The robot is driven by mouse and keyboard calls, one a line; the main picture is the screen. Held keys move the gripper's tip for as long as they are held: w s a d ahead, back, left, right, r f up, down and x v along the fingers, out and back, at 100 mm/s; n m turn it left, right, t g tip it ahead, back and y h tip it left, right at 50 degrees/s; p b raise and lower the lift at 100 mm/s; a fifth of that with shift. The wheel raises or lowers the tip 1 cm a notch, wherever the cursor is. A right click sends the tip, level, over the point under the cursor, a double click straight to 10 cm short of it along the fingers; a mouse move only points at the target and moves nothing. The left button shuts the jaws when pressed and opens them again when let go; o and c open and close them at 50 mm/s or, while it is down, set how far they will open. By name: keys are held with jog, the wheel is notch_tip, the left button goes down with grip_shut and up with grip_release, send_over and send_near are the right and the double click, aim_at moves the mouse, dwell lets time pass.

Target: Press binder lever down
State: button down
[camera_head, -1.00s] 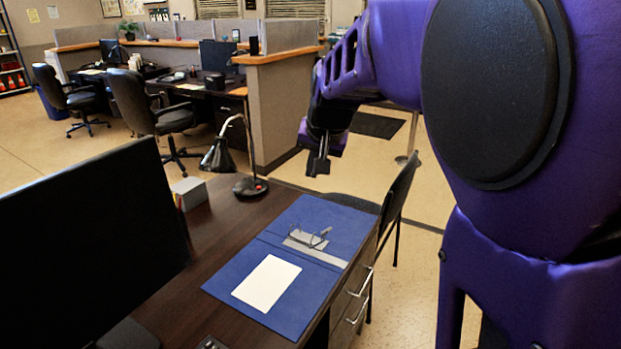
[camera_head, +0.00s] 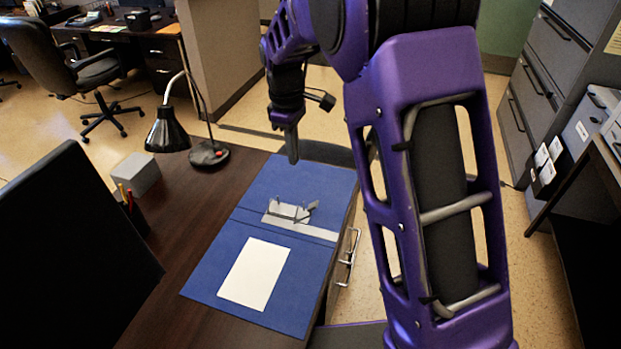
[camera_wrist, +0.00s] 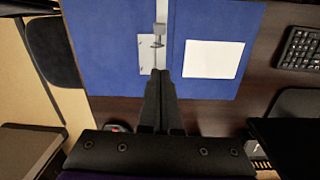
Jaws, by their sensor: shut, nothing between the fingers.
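An open blue binder (camera_head: 262,240) lies flat on the dark desk. Its metal ring mechanism (camera_head: 289,211) with the lever sits near the spine, and a white label sheet (camera_head: 254,273) lies on the nearer cover. In the wrist view the binder (camera_wrist: 110,45) spreads across the top, with the mechanism (camera_wrist: 152,50) just beyond my fingertips. My gripper (camera_head: 291,160) is shut and empty, pointing down above the binder's far part, apart from the lever. In the wrist view my gripper (camera_wrist: 159,72) shows two dark fingers together. The lever's exact tilt is too small to tell.
A black desk lamp (camera_head: 168,132) and a small grey box (camera_head: 137,173) stand left of the binder. A monitor (camera_head: 70,265) fills the left foreground. A keyboard (camera_wrist: 299,48) shows in the wrist view. Filing cabinets (camera_head: 535,80) stand at right.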

jog(key=shift+w+f+n, duration=0.35)
jog(key=shift+w+n, duration=0.05)
jog(key=shift+w, duration=0.05)
send_near(310, 205)
notch_tip(310, 205, down, 3)
jog(key=a, duration=0.3)
jog(key=d+f, duration=0.2)
jog(key=shift+d, duration=0.35)
jog(key=shift+s+d+f, duration=0.1)
jog(key=shift+d+f, duration=0.15)
jog(key=shift+f, duration=0.1)
jog(key=shift+d+f+b, duration=0.1)
jog(key=shift+d+b, duration=0.05)
jog(key=shift+b, duration=0.35)
